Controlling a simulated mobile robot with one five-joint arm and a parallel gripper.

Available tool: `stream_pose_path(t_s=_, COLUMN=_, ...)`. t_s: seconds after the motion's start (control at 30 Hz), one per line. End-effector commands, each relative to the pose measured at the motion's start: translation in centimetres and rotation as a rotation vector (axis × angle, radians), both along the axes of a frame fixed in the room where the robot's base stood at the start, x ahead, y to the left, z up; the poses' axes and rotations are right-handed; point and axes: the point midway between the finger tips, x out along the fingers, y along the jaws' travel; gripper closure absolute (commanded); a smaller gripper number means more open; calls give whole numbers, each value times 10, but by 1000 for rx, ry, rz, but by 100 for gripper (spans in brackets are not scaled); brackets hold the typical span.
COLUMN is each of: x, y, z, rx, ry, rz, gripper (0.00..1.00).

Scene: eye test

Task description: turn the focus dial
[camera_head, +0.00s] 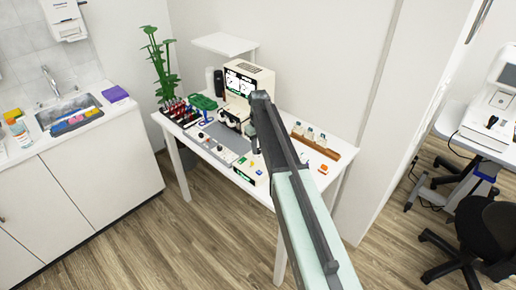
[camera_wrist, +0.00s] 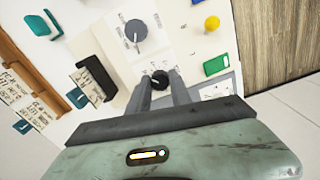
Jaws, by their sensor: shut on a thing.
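In the wrist view, a small black dial (camera_wrist: 160,79) sits on a white panel, between the fingertips of my gripper (camera_wrist: 163,77). The gripper is shut on this dial. A larger dark grey dial (camera_wrist: 136,30) with markings around it is just beyond, apart from the fingers. The lettering is too small to read, so I cannot tell which one is labelled focus.
In the wrist view, a yellow knob (camera_wrist: 212,23) and a green block (camera_wrist: 216,66) are right of the dials. A black holder (camera_wrist: 97,76) with a card is on the left. In the head view, a wooden rack (camera_head: 318,143) with bottles and a green plant (camera_head: 160,62) flank the instrument.

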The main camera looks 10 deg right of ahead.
Motion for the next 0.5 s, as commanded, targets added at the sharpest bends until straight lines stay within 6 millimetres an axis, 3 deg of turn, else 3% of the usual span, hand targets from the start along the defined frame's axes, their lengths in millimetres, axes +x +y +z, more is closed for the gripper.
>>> stream_pose_path(t_s=0.2, x=-1, y=0, z=0, rx=1, ry=3, rz=0, gripper=100)
stream_pose_path(t_s=0.23, x=-1, y=0, z=0, rx=1, ry=3, rz=0, gripper=72)
stream_pose_path(t_s=0.3, x=-1, y=0, z=0, rx=1, ry=3, rz=1, gripper=53)
stream_pose_path(t_s=0.5, x=-1, y=0, z=0, rx=0, ry=1, rz=1, gripper=53)
